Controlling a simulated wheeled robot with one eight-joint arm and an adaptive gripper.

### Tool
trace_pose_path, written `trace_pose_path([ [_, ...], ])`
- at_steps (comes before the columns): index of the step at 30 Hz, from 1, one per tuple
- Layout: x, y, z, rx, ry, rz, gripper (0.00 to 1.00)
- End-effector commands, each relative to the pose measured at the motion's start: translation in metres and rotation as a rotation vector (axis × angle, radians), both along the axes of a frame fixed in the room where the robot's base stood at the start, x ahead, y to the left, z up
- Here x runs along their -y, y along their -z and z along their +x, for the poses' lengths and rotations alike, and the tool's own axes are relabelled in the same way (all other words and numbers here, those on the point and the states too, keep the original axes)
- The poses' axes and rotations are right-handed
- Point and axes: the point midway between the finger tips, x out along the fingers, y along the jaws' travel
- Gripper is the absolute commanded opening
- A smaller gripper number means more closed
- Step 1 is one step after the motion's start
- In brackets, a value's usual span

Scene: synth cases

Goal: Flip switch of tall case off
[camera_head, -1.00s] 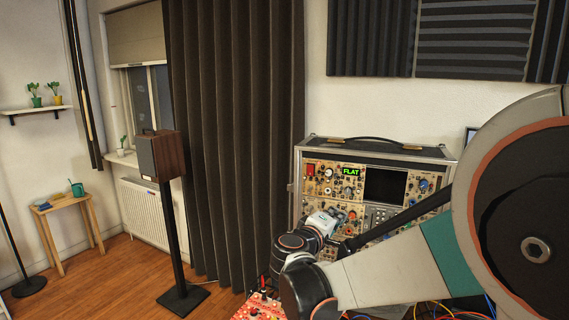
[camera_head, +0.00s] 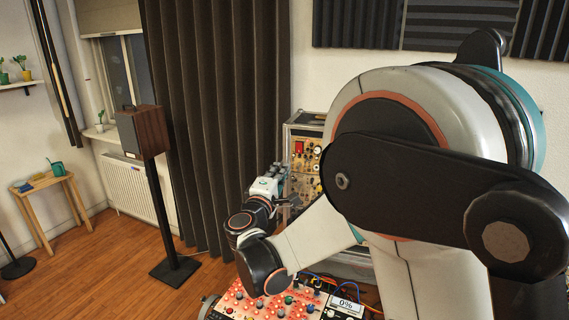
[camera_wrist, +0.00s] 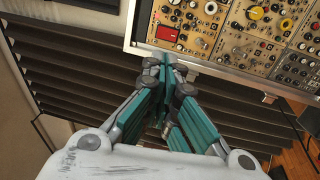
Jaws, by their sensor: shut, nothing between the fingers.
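The tall case (camera_head: 288,130) stands against the wall, mostly hidden behind my arm in the head view. Its tan panels of knobs also show in the wrist view (camera_wrist: 205,28). A red switch (camera_head: 299,147) sits near the case's upper left; in the wrist view the red switch (camera_wrist: 167,33) lies just above my fingertips. My gripper (camera_wrist: 168,60) is shut and empty, its teal fingers together over the case's metal edge in that picture. In the head view my gripper (camera_head: 281,172) is beside the case's left side. I cannot tell if it touches, or which way the switch is set.
A lower red panel unit (camera_head: 265,303) with knobs and cables lies in front of the case. A dark curtain (camera_head: 215,110) hangs to the left. A speaker on a stand (camera_head: 143,130) and a small wooden table (camera_head: 45,185) stand further left, with open floor between.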

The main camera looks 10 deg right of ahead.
Motion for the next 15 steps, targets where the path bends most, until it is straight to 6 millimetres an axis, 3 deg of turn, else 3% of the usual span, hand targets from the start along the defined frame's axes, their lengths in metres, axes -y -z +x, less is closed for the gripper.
trace_pose_path([
  [15, 0.047, -0.01, 0.085, 0.0, 0.003, 0.0, 0.0],
])
